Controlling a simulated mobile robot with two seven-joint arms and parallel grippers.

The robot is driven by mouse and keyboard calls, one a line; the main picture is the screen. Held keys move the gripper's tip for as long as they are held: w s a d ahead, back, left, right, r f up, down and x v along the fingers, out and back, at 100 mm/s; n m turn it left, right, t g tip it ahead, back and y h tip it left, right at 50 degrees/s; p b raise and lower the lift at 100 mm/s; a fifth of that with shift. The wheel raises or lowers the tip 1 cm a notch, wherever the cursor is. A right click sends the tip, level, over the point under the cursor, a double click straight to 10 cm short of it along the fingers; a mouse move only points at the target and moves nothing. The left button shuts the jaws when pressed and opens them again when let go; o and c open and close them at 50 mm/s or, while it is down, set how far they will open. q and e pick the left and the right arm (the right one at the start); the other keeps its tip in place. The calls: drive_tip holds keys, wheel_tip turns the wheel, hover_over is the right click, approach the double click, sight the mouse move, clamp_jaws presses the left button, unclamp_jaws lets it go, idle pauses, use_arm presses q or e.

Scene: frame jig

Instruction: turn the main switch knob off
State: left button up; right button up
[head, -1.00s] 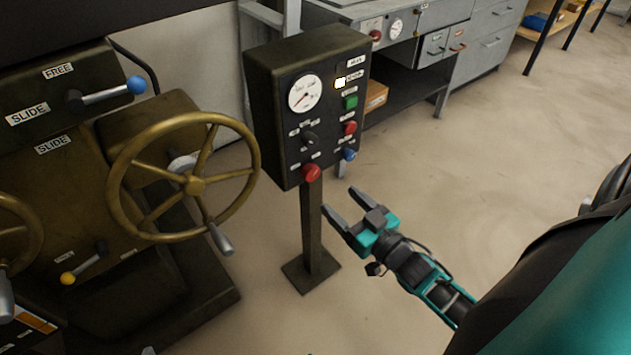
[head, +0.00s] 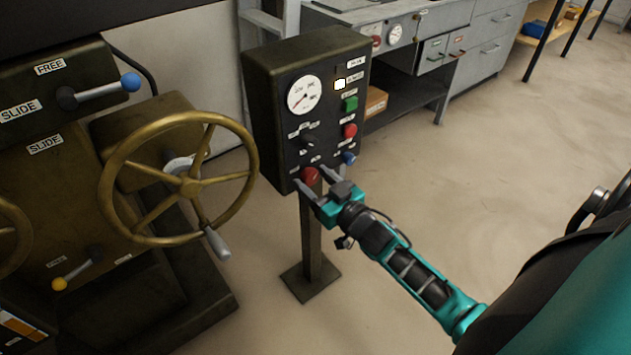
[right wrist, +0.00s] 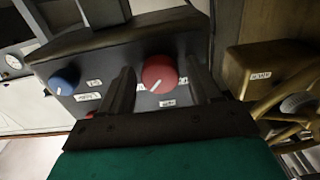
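A dark control box (head: 268,105) stands on a post. A round red knob (head: 310,177) sits low on its face; in the right wrist view the red knob (right wrist: 160,72) shows a white pointer mark. Its label is too small to read, so I cannot tell for certain that it is the main switch. My right gripper (head: 309,174) is open, its fingers on either side of the red knob. In the right wrist view a gap shows beside the knob; contact is unclear. My left gripper is out of view.
A blue knob (head: 348,158), black selector (head: 307,139), red button (head: 350,131), green button (head: 351,104) and gauge (head: 305,95) share the panel. A brass handwheel (head: 190,187) stands close at left. The floor at right is clear.

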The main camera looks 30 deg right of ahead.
drive_tip(key=c, duration=0.9)
drive_tip(key=shift+n, duration=0.4)
drive_tip(key=shift+n+p, duration=0.4)
drive_tip(key=shift+n, duration=0.5)
drive_tip(key=n, duration=0.3)
drive_tip(key=shift+n, duration=0.3)
drive_tip(key=n, duration=0.5)
drive_tip(key=shift+d, duration=0.1)
drive_tip(key=n, duration=0.3)
drive_tip(key=shift+n, duration=0.4)
drive_tip(key=shift+n+b, duration=0.35)
drive_tip(key=shift+n, duration=1.15)
drive_tip(key=shift+r, duration=0.1)
